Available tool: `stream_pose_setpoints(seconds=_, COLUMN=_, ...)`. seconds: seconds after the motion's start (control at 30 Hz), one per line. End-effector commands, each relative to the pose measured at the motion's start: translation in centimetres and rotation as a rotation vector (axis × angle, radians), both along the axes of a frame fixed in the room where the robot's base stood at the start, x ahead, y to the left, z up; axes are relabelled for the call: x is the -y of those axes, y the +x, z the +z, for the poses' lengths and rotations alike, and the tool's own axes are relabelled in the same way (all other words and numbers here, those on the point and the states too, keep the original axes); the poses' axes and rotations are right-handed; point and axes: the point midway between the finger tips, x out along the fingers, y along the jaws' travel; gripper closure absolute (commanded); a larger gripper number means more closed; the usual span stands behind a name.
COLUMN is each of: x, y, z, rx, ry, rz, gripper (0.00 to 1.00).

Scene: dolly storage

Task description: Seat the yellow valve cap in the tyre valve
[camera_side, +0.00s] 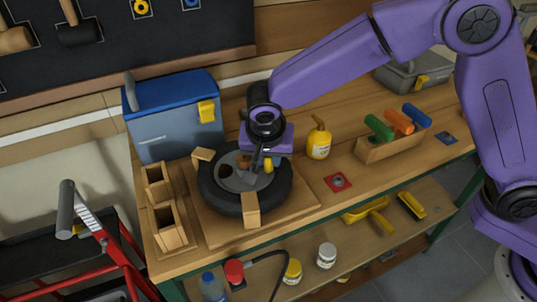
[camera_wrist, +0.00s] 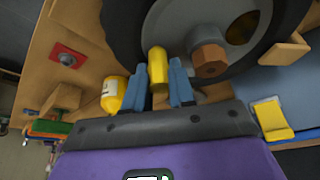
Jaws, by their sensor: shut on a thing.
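My gripper (camera_wrist: 159,85) is shut on the yellow valve cap (camera_wrist: 157,68), which stands out between the two blue-grey fingers. In the side view my gripper (camera_side: 262,160) is over the wheel, with the yellow cap (camera_side: 268,166) low at its fingers, above the right part of the hub. The black tyre (camera_side: 277,193) lies flat around a grey hub; it also fills the upper part of the wrist view (camera_wrist: 124,28). I cannot make out the tyre valve, and cannot tell whether the cap touches it.
A brown hex nut (camera_wrist: 210,60) sticks up from the hub close to the fingers. Wooden blocks (camera_side: 251,210) stand around the tyre on a wooden board (camera_side: 300,205). A blue cooler box (camera_side: 175,125), a yellow bottle (camera_side: 319,143) and a red square (camera_side: 338,182) are nearby.

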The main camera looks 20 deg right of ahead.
Motion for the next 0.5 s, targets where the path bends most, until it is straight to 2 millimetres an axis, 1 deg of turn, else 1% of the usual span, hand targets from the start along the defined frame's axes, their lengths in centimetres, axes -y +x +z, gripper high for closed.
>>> stream_pose_setpoints(seconds=0.07, x=0.02, y=0.00, z=-0.05, rx=0.000, ry=-0.001, rz=0.000, gripper=1.00)
stream_pose_setpoints(seconds=0.1, x=0.02, y=-0.01, z=-0.05, rx=0.000, ry=-0.001, rz=0.000, gripper=0.69)
stream_pose_setpoints(seconds=0.17, x=0.02, y=0.00, z=-0.05, rx=0.000, ry=-0.001, rz=0.000, gripper=0.50)
stream_pose_setpoints(seconds=0.2, x=0.02, y=0.00, z=-0.05, rx=0.000, ry=-0.001, rz=0.000, gripper=0.46)
stream_pose_setpoints(seconds=0.5, x=-0.06, y=-0.06, z=0.16, rx=0.000, ry=0.000, rz=0.000, gripper=0.46)
